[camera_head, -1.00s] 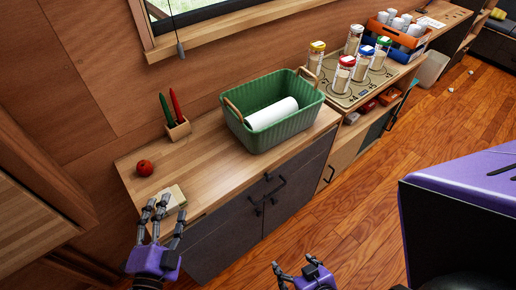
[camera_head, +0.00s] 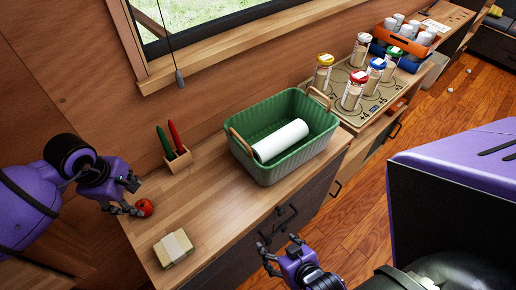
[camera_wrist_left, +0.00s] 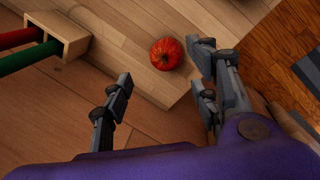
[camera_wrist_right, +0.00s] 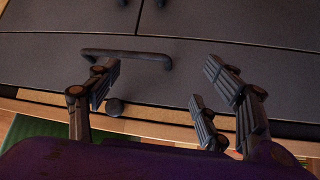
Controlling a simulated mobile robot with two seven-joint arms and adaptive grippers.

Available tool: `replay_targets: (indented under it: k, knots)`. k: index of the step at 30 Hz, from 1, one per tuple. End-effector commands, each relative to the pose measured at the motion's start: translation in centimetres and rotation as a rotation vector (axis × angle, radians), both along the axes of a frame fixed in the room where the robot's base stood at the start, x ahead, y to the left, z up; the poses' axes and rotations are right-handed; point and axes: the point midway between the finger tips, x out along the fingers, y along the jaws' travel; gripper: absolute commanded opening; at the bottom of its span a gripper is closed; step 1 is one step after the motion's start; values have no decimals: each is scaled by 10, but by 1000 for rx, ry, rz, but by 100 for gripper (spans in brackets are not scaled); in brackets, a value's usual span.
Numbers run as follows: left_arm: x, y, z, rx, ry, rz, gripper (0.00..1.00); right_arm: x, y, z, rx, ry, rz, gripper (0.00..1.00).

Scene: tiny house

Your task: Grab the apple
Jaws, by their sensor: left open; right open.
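The red apple (camera_head: 145,207) sits on the wooden counter near its left end. In the left wrist view the apple (camera_wrist_left: 167,53) lies ahead of the fingertips, nearer the right-hand fingers. My left gripper (camera_head: 130,199) is open and beside the apple in the head view; in the left wrist view its fingers (camera_wrist_left: 160,90) are spread with nothing between them. My right gripper (camera_head: 280,255) is open and empty in front of the counter; in the right wrist view its fingers (camera_wrist_right: 165,90) are near a dark cabinet handle.
A wooden holder (camera_head: 178,160) with a red and a green pen stands behind the apple. A wrapped block (camera_head: 173,248) lies at the front. A green basket (camera_head: 240,140) holds a white roll (camera_head: 281,140). Several jars stand farther right. A window sill (camera_head: 230,42) runs above.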

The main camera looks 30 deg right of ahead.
Motion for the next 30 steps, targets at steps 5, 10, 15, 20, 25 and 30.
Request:
replay_targets:
  k: [5,10,15,20,25,30]
  knots:
    - [0,2,-13,12,5,-5,55,-11,-2,-10,-1,26,-4,73]
    - [2,0,-33,11,7,-4,55,-38,-10,-33,-14,85,-13,73]
    - [5,-2,-49,10,6,-4,55,-50,-16,-43,-24,105,-16,73]
    - [8,-4,-76,9,9,-4,55,-52,-17,-48,-28,105,-16,73]
    - [13,-5,-79,9,-1,-3,55,-52,-18,-48,-30,102,-23,73]
    - [13,-5,-76,9,-5,-3,50,-48,-17,-45,-25,94,-28,73]
